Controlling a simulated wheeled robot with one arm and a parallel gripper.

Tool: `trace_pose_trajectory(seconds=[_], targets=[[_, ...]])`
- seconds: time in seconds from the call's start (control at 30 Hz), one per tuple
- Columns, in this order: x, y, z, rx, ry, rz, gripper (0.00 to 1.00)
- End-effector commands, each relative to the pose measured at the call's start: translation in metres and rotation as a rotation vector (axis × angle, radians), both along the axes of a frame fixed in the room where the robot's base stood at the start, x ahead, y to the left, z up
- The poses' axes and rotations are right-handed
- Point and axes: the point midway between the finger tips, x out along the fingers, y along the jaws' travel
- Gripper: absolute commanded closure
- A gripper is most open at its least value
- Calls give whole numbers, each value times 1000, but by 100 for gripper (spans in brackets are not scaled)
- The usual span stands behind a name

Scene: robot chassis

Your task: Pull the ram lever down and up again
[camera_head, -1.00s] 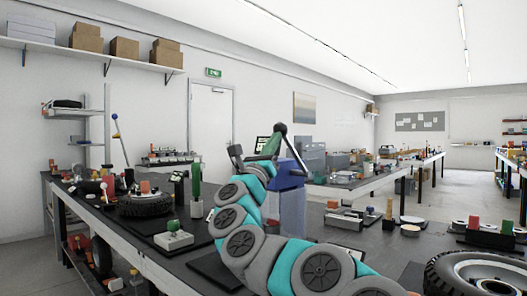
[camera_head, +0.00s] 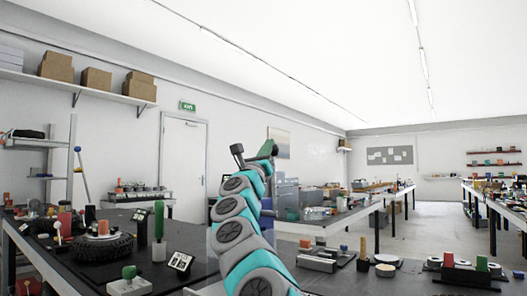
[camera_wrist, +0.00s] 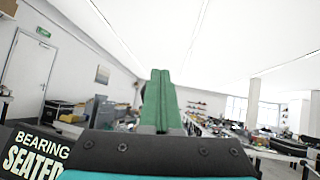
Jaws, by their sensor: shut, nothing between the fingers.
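My gripper (camera_head: 266,150) is raised at the end of my teal and grey arm, in the middle of the head view. Its green fingers are shut against each other with nothing between them, as the wrist view also shows (camera_wrist: 161,100). I cannot make out the ram lever in either current view. The blue press body is mostly or wholly hidden behind my arm. A dark panel with the words "BEARING SEATED" (camera_wrist: 35,155) shows at the lower left of the wrist view, beside my gripper.
A workbench holds a tyre (camera_head: 101,246), an upright green-handled tool (camera_head: 158,230) and a small tilted display (camera_head: 180,262) left of my arm. Low trays (camera_head: 320,258) lie to the right. Above my gripper is open air; an aisle runs at the back right.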

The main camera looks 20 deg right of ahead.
Motion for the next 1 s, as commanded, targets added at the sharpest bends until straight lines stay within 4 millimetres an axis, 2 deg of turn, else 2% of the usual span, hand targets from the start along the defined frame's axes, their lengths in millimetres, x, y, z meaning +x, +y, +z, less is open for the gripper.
trace_pose_trajectory(seconds=[0.4, 1.0], targets=[[11, -16, 4, 1, -1, -2, 100], [12, -17, 4, 1, 0, 0, 100]])
